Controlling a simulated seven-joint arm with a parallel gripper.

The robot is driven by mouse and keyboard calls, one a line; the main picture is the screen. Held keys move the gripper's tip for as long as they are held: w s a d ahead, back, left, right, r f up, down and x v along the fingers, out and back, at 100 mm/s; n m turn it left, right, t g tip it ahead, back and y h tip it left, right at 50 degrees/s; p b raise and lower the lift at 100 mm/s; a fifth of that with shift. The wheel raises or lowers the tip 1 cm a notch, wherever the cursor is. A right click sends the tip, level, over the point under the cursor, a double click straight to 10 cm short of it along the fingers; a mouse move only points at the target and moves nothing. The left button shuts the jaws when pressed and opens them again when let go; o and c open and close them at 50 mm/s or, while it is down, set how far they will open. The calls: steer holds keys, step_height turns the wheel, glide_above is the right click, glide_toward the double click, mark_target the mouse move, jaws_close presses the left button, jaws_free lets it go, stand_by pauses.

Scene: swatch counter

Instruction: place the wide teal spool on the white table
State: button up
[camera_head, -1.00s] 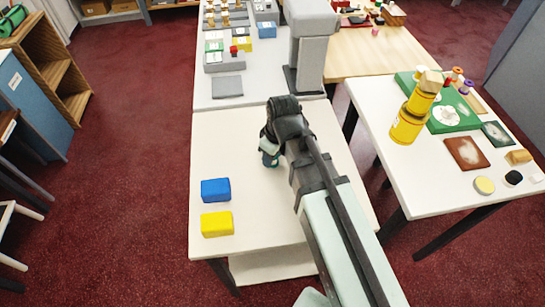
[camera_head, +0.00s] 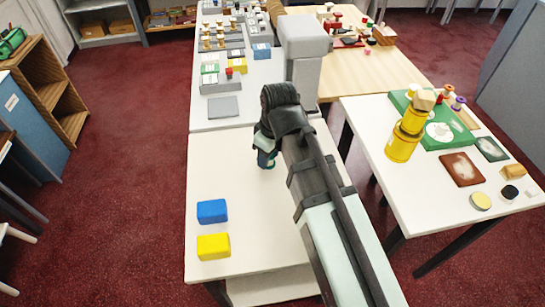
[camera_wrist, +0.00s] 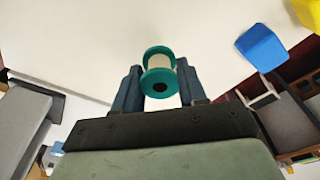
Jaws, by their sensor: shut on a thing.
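The teal spool (camera_wrist: 159,72), with teal flanges and a pale middle, sits between the fingers of my gripper (camera_wrist: 158,90) in the wrist view. The gripper is shut on it. In the head view my gripper (camera_head: 266,157) is over the near white table (camera_head: 240,165), and the arm hides most of the spool. I cannot tell how high the spool is above the tabletop. Another white-topped table (camera_head: 420,200) stands to the right.
A blue block (camera_head: 212,211) and a yellow block (camera_head: 213,246) lie at the near table's left front. The right table holds stacked yellow cylinders (camera_head: 403,145), a green board (camera_head: 440,135) and small items. A grey column (camera_head: 304,60) stands behind the gripper.

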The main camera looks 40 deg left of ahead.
steer(key=shift+r, duration=0.4)
steer(key=shift+m, duration=0.3)
